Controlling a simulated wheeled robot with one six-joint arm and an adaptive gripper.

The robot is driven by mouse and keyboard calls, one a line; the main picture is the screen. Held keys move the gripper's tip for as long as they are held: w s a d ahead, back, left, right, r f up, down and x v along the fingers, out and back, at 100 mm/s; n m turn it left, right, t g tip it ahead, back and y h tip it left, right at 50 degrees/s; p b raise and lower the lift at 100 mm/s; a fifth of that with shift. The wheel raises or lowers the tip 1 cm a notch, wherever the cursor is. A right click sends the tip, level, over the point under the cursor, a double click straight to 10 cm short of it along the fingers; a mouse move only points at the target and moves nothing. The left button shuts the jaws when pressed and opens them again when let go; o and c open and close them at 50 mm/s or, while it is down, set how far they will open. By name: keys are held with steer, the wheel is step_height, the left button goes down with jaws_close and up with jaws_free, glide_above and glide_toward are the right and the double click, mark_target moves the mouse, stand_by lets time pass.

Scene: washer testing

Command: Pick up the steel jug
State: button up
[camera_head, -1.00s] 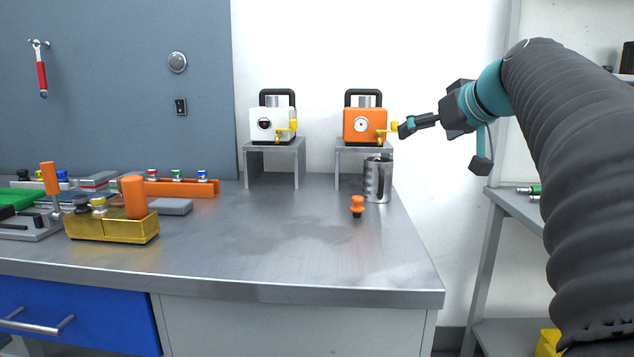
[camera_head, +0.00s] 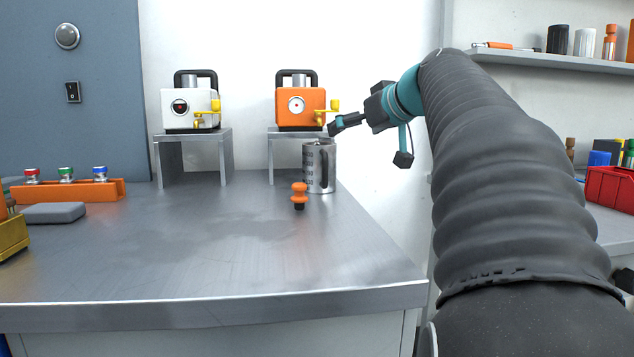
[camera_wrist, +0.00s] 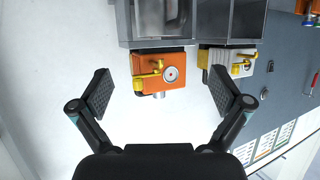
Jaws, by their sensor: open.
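The steel jug (camera_head: 319,167) stands upright on the metal bench in the head view, in front of the small stand under the orange machine. Its dark handle faces me. My gripper (camera_head: 369,144) is open and empty, above and to the right of the jug, with one finger close to the orange machine's yellow tap in the picture. In the wrist view my gripper (camera_wrist: 163,92) shows its two fingers wide apart, with the orange machine (camera_wrist: 163,71) appearing upside down between them. I cannot make out the jug clearly in the wrist view.
An orange knob-like piece (camera_head: 299,195) stands just in front and left of the jug. The orange machine (camera_head: 300,107) and white machine (camera_head: 190,108) sit on stands behind. The bench (camera_head: 200,250) is clear at front. A red bin (camera_head: 610,188) is at right.

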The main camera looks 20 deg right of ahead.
mark_target(322, 147)
steer(key=x, duration=1.3)
steer(key=shift+w+a+f+p, duration=0.1)
steer(key=shift+w+p, duration=0.2)
steer(key=shift+p, duration=0.05)
steer(key=c, duration=1.4)
steer(key=shift+c, duration=0.7)
